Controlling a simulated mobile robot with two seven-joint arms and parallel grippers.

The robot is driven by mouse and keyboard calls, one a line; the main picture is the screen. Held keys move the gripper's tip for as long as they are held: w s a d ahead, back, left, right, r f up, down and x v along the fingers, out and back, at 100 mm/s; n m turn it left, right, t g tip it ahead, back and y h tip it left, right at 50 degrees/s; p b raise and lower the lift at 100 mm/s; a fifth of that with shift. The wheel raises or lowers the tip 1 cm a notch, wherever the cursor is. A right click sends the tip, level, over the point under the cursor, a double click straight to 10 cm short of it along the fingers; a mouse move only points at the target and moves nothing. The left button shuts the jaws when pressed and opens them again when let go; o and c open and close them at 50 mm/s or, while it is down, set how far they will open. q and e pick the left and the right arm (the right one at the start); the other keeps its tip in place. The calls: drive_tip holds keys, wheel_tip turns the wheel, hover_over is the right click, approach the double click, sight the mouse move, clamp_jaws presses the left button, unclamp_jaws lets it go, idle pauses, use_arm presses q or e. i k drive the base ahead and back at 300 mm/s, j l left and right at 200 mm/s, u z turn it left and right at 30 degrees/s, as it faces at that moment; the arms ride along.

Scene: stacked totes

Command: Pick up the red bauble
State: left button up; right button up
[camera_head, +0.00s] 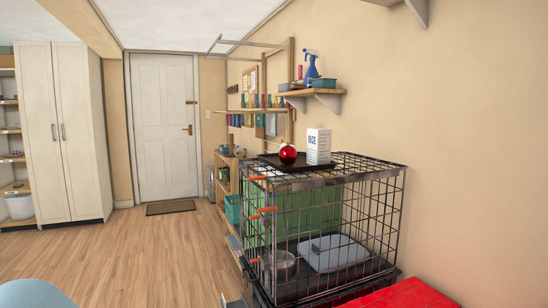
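The red bauble (288,154) is a shiny ball. It rests on a dark flat tray (270,160) on top of a black wire cage (378,170), right of the middle of the head view. A white carton marked RICE (318,146) stands upright just to the right of the bauble. Neither of my grippers is in the head view.
The cage has orange latches and holds a bowl and a pale cushion (333,252). A red surface (398,295) lies at bottom right. A wall shelf (312,93) with a blue spray bottle hangs above the cage.

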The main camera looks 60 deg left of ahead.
sight(288, 154)
drive_tip(key=u, duration=0.45)
drive_tip(key=i+u, duration=0.15)
drive_tip(key=u, duration=0.7)
drive_tip(key=i+u, duration=0.1)
drive_tip(key=u, duration=0.3)
drive_tip(key=i+j+z, duration=0.1)
drive_tip(key=z, duration=1)
drive_tip(key=j+z, duration=0.4)
drive_tip(key=k+j+z, duration=0.1)
drive_tip(key=j+z, duration=0.3)
drive_tip(key=k+j, duration=0.1)
drive_tip(key=j, duration=0.25)
drive_tip(key=k+j+z, duration=0.15)
drive_tip(key=j, duration=0.55)
drive_tip(key=k+j+z, duration=0.15)
drive_tip(key=k+j, duration=0.05)
drive_tip(key=j, duration=0.1)
